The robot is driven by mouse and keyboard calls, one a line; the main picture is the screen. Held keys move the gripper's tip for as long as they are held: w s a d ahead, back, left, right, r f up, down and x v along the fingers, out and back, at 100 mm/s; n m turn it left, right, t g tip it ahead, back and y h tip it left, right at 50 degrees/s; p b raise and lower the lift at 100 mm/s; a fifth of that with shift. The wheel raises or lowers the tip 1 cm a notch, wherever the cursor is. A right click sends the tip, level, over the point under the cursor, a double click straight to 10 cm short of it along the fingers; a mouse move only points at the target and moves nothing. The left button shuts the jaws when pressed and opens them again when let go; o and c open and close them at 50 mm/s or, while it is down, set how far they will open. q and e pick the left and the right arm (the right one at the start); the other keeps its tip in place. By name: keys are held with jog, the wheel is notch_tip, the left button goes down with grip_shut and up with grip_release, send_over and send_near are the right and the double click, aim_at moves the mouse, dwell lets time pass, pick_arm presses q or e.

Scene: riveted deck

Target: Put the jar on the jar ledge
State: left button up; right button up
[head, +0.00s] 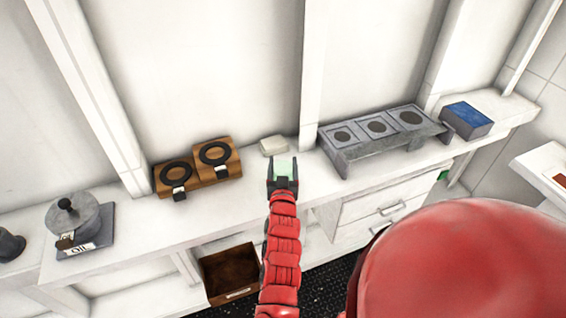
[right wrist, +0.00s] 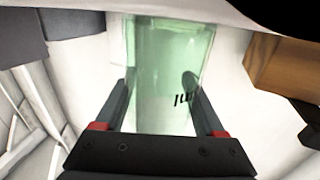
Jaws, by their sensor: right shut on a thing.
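The jar (head: 283,167) is a pale green, see-through container. My right gripper (head: 283,181) is shut on it, above the white counter near the middle of the head view. In the right wrist view the jar (right wrist: 165,60) stands between the two dark fingers, with a small dark mark on its side. A grey raised ledge (head: 362,150) with three dark round spots on top stands on the counter to the right, apart from the jar. I cannot tell for sure that it is the jar ledge. My left gripper is out of view.
Two wooden blocks with black rings (head: 196,173) stand left of the jar. A small white block (head: 273,145) lies just behind it.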

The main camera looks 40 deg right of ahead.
jog(key=shift+f, duration=0.15)
jog(key=o, duration=1.4)
